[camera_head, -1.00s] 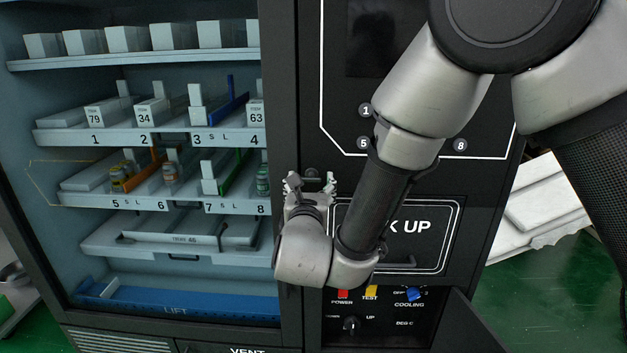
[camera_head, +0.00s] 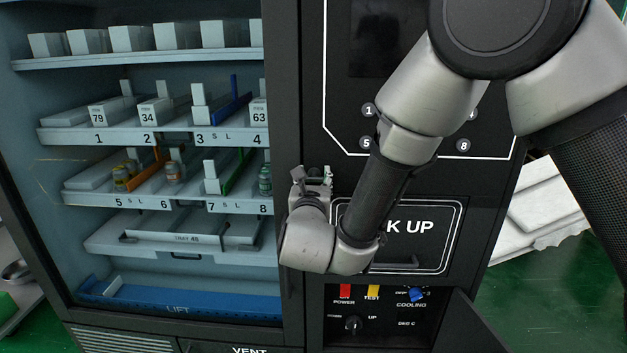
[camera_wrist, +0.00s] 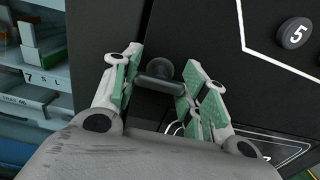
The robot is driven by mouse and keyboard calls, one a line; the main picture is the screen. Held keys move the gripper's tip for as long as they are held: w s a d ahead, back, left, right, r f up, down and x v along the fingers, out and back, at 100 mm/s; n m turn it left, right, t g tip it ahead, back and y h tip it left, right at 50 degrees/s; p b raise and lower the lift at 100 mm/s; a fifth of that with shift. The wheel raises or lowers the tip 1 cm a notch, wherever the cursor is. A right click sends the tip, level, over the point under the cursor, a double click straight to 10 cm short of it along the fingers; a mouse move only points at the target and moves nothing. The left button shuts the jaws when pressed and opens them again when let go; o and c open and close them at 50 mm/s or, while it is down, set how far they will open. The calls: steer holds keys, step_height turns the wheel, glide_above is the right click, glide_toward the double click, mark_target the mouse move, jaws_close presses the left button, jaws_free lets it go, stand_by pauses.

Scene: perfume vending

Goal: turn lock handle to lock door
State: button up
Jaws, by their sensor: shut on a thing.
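The black lock handle (camera_wrist: 160,78) is a short bar on a round knob on the dark front of the machine, and the bar lies slightly tilted in the wrist view. My gripper (camera_wrist: 157,88) is shut on the handle, with the green pads of its two fingers at the bar's two ends. In the head view my gripper (camera_head: 313,177) is at the seam between the glass door and the right panel. The handle is mostly hidden by the gripper there. The glass door (camera_head: 289,110) appears closed against the panel.
Shelves with numbered slots and small bottles show behind the glass on the left. A PICK UP hatch (camera_head: 446,250) is right of my gripper, partly behind my arm. Below it are coloured switches (camera_head: 373,291) and an open dark flap (camera_head: 470,325). Green floor shows at right.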

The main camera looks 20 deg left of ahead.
steer(key=n, duration=0.8)
steer(key=shift+n, duration=0.3)
steer(key=n, duration=0.9)
steer(key=shift+n, duration=0.3)
stand_by(0.4)
steer(key=o, duration=1)
steer(key=shift+o, duration=0.2)
